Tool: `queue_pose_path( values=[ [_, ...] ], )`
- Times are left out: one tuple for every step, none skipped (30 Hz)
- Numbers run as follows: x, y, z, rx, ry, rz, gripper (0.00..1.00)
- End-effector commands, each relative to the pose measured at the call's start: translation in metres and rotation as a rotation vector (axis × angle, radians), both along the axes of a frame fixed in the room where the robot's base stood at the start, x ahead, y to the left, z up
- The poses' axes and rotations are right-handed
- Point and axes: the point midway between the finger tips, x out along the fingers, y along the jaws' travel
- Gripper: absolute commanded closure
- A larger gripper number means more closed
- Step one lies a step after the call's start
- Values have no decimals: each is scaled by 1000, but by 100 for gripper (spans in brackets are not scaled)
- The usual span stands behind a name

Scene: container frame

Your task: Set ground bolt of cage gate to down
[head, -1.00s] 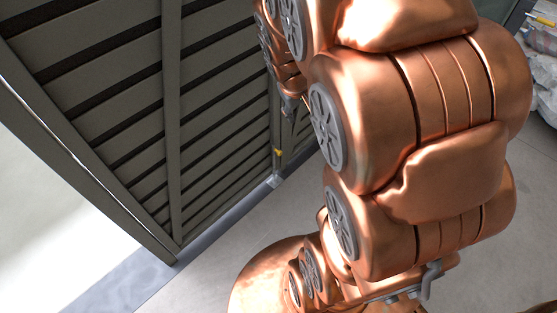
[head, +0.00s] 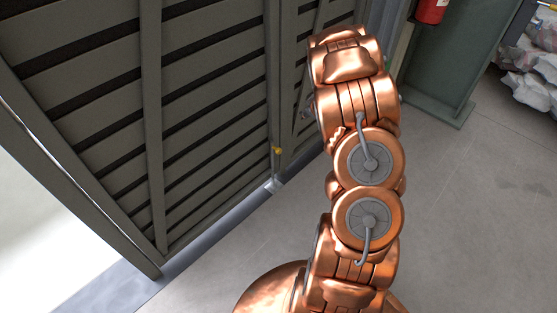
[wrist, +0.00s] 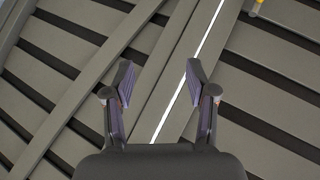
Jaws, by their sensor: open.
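The cage gate (head: 205,120) is a dark grey slatted metal gate filling the left and middle of the head view. The ground bolt (head: 277,151) shows a small yellow grip low on the gate's edge, just above a pale metal fitting near the floor. A yellow-tipped piece (wrist: 257,5), apparently the bolt's grip, is cut off at the top right of the wrist view. My gripper (wrist: 160,75) is open and empty in front of the slats and a bright gap between frame posts. The yellow piece is beyond its right finger, clear of it. In the head view my arm mostly hides the gripper.
A grey sill (head: 215,220) runs along the gate's foot. Grey concrete floor (head: 460,200) is clear at the right. A green post with a base plate (head: 435,100), a red cylinder (head: 431,10) and a pale rubble-like pile (head: 527,65) stand at the back right.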

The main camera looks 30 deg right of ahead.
Motion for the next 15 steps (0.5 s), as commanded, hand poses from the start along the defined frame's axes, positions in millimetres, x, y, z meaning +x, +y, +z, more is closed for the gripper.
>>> queue_pose_path(
  values=[
    [1, -3, -36, 19, -20, 25, 43],
    [3, -2, -48, 27, -39, 44, 43],
    [6, -2, -63, 39, -64, 68, 43],
    [8, -1, -75, 50, -83, 87, 43],
    [9, 1, -87, 62, -100, 105, 43],
    [11, 2, -100, 76, -131, 130, 43],
    [12, 5, -112, 89, -150, 147, 43],
    [12, 7, -123, 104, -173, 164, 43],
    [12, 10, -137, 122, -202, 185, 43],
    [12, 13, -147, 138, -227, 202, 43],
    [12, 17, -157, 154, -250, 216, 43],
    [11, 22, -170, 176, -282, 238, 43],
    [11, 25, -178, 192, -310, 252, 43],
    [10, 29, -187, 208, -335, 266, 43],
    [9, 34, -198, 233, -375, 285, 43]
  ],
)
